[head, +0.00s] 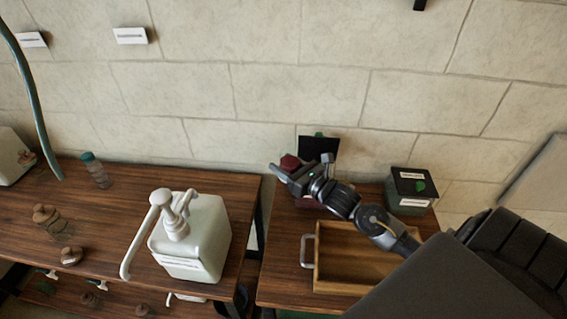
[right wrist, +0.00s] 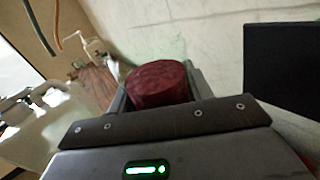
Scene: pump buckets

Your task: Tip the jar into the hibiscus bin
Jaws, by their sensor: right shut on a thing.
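My right gripper (head: 292,172) is shut on a dark red jar (head: 289,162), at the back left of the right-hand table. In the right wrist view the jar (right wrist: 158,84) shows its round, dark red end between the fingers; I cannot tell lid from contents. Behind the gripper stands a raised black lid (head: 320,147) with a green mark on top, likely of the hibiscus bin. A dark reddish box part (head: 306,202) shows below it, mostly hidden by my arm. The black panel also shows in the right wrist view (right wrist: 284,70). My left gripper is not in view.
A closed grey-green bin (head: 410,195) with a black lid stands to the right. A wooden tray (head: 350,262) with a metal handle lies in front, partly under my arm. A white pump bucket (head: 205,240) and small jars (head: 48,217) stand on the left table. A gap separates the tables.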

